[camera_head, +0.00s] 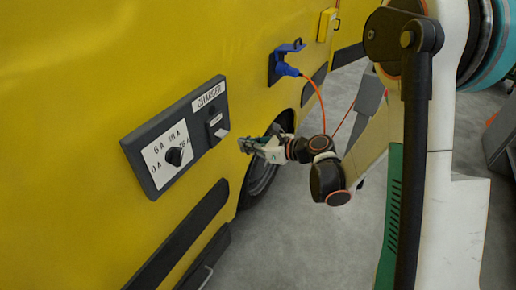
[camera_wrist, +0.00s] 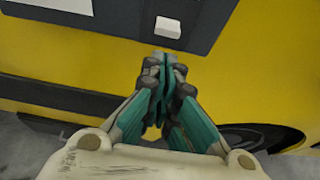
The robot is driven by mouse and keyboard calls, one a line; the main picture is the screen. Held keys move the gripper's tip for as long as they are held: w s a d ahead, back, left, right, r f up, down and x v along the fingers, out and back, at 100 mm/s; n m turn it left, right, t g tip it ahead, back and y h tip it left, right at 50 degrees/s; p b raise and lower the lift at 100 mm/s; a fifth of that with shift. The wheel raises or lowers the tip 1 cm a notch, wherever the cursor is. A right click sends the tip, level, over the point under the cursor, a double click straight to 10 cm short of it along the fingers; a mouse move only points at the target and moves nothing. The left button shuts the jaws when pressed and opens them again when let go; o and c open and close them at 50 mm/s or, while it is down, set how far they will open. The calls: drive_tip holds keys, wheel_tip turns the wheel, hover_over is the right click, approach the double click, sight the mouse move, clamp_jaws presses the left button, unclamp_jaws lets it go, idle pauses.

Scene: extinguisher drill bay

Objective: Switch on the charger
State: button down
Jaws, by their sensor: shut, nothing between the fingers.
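The charger (camera_head: 192,100) is a dark panel on the yellow vehicle side, with a CHARGER label (camera_head: 209,95). A black knob (camera_head: 174,156) sits on a white dial plate marked in amps. To its right is a dark switch (camera_head: 214,119) with a white part at its lower end; the white part (camera_wrist: 168,27) also shows in the wrist view. The switch's setting is unclear. My gripper (camera_head: 243,145) is shut and empty, to the right of the panel and slightly below the switch. In the wrist view my gripper (camera_wrist: 163,60) points at the panel's lower edge, just below the white part.
A blue plug (camera_head: 286,68) with an orange cable is on the vehicle to the right of the charger. A yellow box (camera_head: 327,24) is farther along. Dark trim (camera_head: 180,235) runs below the panel, and a wheel (camera_head: 262,178) is behind my gripper. Grey floor is open below.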

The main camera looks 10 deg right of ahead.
sight(220, 131)
drive_tip(key=w+a, duration=0.1)
drive_tip(key=a, duration=0.1)
drive_tip(key=w+a+b, duration=0.1)
drive_tip(key=w+a, duration=0.1)
drive_tip(key=shift+a+r, duration=0.1)
drive_tip(key=shift+w+a+r, duration=0.25)
drive_tip(key=shift+w+a, duration=0.05)
drive_tip(key=shift+w, duration=0.05)
drive_tip(key=shift+a+r, duration=0.1)
drive_tip(key=shift+w+a+r+g+h+p, duration=0.25)
drive_tip(key=shift+r+h+p, duration=0.2)
drive_tip(key=shift+p, duration=0.45)
drive_tip(key=shift+a+g, duration=0.1)
drive_tip(key=shift+g, duration=0.15)
drive_tip(key=shift+f, duration=0.1)
drive_tip(key=shift+r+p, duration=0.4)
drive_tip(key=shift+r, duration=0.4)
